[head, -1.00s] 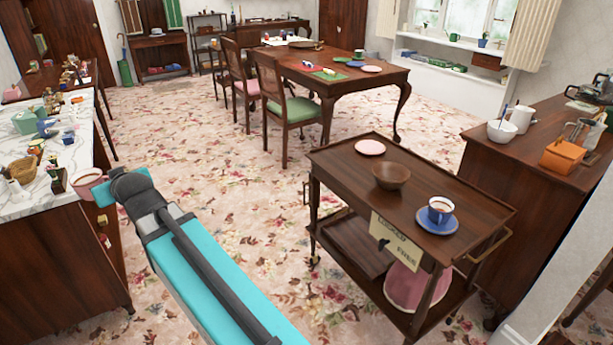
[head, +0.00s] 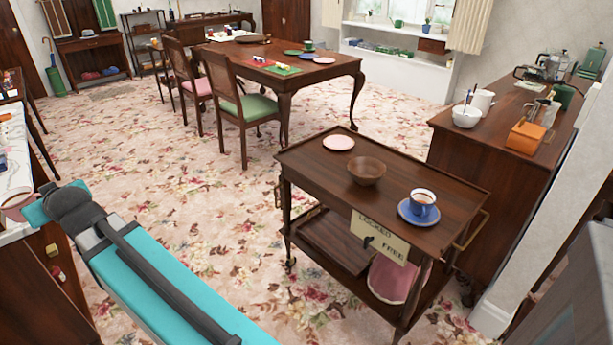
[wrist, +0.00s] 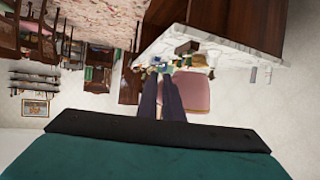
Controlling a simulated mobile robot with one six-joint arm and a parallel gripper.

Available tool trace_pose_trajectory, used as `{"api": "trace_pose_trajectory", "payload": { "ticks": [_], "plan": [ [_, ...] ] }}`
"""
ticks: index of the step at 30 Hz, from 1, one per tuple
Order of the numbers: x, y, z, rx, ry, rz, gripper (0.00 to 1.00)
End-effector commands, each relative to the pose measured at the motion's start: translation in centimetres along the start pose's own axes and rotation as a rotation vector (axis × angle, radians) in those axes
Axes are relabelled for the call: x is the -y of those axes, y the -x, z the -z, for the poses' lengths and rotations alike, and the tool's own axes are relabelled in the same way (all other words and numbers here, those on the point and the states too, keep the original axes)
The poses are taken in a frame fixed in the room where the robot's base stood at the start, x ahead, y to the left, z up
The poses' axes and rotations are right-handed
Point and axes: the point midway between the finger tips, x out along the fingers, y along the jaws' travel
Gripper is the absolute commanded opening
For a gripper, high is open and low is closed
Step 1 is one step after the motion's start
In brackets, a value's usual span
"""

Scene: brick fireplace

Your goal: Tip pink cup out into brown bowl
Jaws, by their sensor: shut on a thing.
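The pink cup (head: 14,201) is at the left edge of the head view, partly cut off, at the tip of my gripper (head: 36,212). In the wrist view, the pink cup (wrist: 192,98) shows just beyond my gripper (wrist: 162,82), whose dark fingers are shut on it. What the cup holds cannot be seen. The brown bowl (head: 366,171) stands upright on the top of the dark wooden trolley (head: 310,170), well to the right of my gripper. No contents show in the bowl.
A sign (head: 379,238) hangs on the trolley's near side. A marble-topped counter (head: 18,165) is at left. Patterned carpet lies open between counter and trolley.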

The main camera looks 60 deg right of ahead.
Motion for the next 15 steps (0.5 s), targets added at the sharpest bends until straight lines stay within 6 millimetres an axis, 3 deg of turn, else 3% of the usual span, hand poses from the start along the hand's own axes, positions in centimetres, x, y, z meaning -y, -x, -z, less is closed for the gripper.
{"api": "trace_pose_trajectory", "payload": {
  "ticks": [15],
  "plan": [
    [-0.51,0.0,-0.05,-0.001,-0.003,-0.007,0.0]
  ]
}}
